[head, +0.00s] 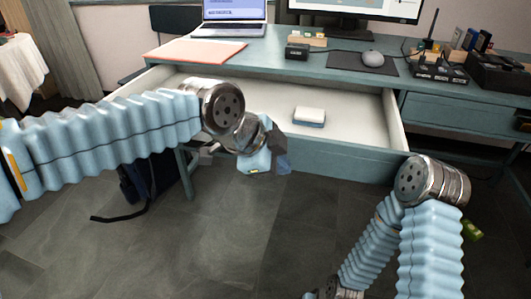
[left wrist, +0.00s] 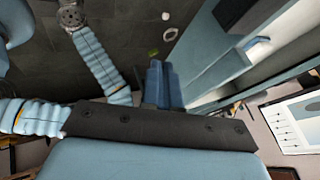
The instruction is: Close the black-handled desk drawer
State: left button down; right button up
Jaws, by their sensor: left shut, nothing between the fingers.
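The desk drawer (head: 392,125) is pulled well out of the blue-grey desk in the head view, its pale inside showing. Its handle cannot be made out in the head view. My left gripper (head: 281,160) is at the drawer's front panel, left of its middle, and covers part of it. Whether it touches the panel cannot be told. In the left wrist view its blue fingers (left wrist: 164,66) are together with nothing between them, beside a long blue-grey panel. My right arm is bent at the lower right of the head view, its gripper out of sight.
A white and blue block (head: 309,117) lies in the drawer. A laptop (head: 232,15), a monitor (head: 350,10) and a mouse (head: 372,59) are on the desktop. A dark bag (head: 150,180) stands on the floor at the left. The grey floor before the drawer is mostly clear.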

aim_at(295, 159)
pick_arm(q)
jog(key=shift+w+d+f+p, duration=0.15)
jog(key=shift+w+d, duration=0.2)
jog(key=shift+w, duration=0.65)
jog(key=shift+w+d+r+p, duration=0.15)
jog(key=shift+w+d, duration=0.2)
jog(key=shift+w, duration=0.6)
pick_arm(e)
jog(key=shift+r, duration=0.25)
pick_arm(q)
jog(key=shift+w, duration=0.15)
pick_arm(e)
jog(key=shift+r, duration=0.15)
